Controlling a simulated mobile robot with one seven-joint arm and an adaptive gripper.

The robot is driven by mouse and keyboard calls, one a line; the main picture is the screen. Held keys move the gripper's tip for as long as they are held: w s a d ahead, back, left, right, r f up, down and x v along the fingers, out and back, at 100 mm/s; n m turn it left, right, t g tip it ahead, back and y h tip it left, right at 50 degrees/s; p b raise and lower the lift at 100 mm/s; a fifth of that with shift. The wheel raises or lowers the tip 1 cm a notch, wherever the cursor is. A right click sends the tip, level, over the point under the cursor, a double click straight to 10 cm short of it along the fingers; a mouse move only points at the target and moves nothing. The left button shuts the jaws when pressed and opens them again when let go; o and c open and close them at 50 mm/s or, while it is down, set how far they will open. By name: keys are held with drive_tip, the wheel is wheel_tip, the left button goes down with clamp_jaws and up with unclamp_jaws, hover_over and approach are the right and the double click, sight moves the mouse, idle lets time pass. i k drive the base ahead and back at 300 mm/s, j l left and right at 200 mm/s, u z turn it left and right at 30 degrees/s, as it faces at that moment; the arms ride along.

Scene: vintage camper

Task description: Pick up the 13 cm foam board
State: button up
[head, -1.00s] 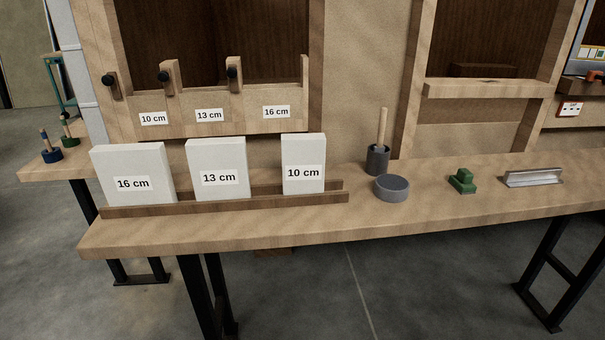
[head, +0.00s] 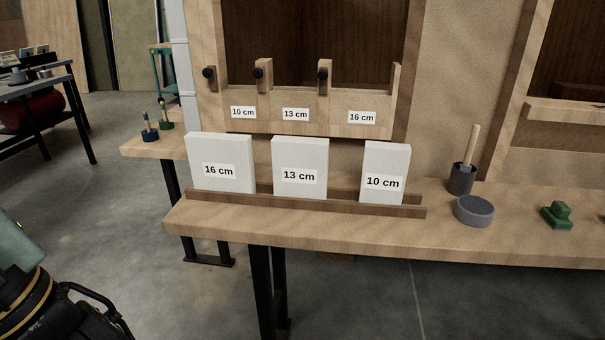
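The 13 cm foam board (head: 300,157) is a white block with a "13 cm" label on its front. It stands upright in a wooden rack (head: 300,203) on the workbench, in the middle of three boards. The 16 cm foam board (head: 222,152) stands to its left and the 10 cm foam board (head: 386,162) to its right, with gaps between them. My gripper is not in view.
Labelled wooden slots (head: 296,101) with black knobs are behind the boards. A grey round dish (head: 474,210), a dark cup (head: 461,178) and a green block (head: 557,214) stand right on the bench (head: 350,240). A black-and-yellow object (head: 35,305) is at lower left.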

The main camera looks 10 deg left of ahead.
sight(300, 164)
drive_tip(key=u, duration=0.85)
drive_tip(key=l+u, duration=0.35)
drive_tip(key=k+l+u, duration=0.1)
drive_tip(key=l+u, duration=0.55)
drive_tip(key=k+l+u, duration=0.2)
drive_tip(key=l, duration=0.3)
drive_tip(key=k+l+u, duration=0.25)
drive_tip(key=k+l, duration=0.35)
drive_tip(key=l, duration=0.15)
drive_tip(key=k+l, duration=0.2)
drive_tip(key=l, duration=0.15)
drive_tip(key=k+l, duration=0.2)
drive_tip(key=l, duration=0.15)
